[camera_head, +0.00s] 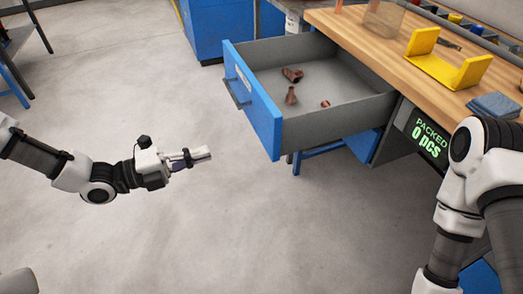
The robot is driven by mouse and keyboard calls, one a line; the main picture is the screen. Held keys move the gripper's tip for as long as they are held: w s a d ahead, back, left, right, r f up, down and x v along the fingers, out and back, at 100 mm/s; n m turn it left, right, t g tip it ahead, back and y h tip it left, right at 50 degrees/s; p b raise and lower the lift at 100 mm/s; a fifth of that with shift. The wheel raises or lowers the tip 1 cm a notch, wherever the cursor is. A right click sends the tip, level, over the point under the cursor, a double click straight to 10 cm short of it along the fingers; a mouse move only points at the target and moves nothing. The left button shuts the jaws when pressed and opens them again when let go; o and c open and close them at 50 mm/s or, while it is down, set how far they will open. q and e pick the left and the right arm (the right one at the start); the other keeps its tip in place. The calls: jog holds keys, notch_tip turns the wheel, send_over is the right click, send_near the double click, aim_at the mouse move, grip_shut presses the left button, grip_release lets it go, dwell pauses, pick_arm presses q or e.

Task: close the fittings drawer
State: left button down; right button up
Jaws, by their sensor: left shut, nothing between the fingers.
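The fittings drawer (340,123) is pulled well out from under the wooden workbench. It has a blue front (252,98) with a handle (237,93) on its outer face and grey walls. Several copper fittings (291,95) lie loose inside it. My left gripper (205,153) is shut and empty. It is in the air to the left of the drawer front, apart from it and nearer to me. My right arm (468,190) shows at the right edge, in front of the bench; its gripper is out of the frame.
The wooden bench top (375,50) carries a yellow bracket-like stand (448,70), a folded blue cloth (494,106) and a clear container (384,18). A display (430,138) reads "PACKED 0 PCS". A blue cabinet (218,30) stands behind. The floor left of the drawer is clear.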

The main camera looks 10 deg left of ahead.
pick_arm(q)
jog(key=b, duration=0.2)
send_near(269, 136)
jog(key=x, duration=0.7)
jog(key=shift+d+r+b, duration=0.15)
jog(key=shift+d+b, duration=0.05)
jog(key=shift+b, duration=0.2)
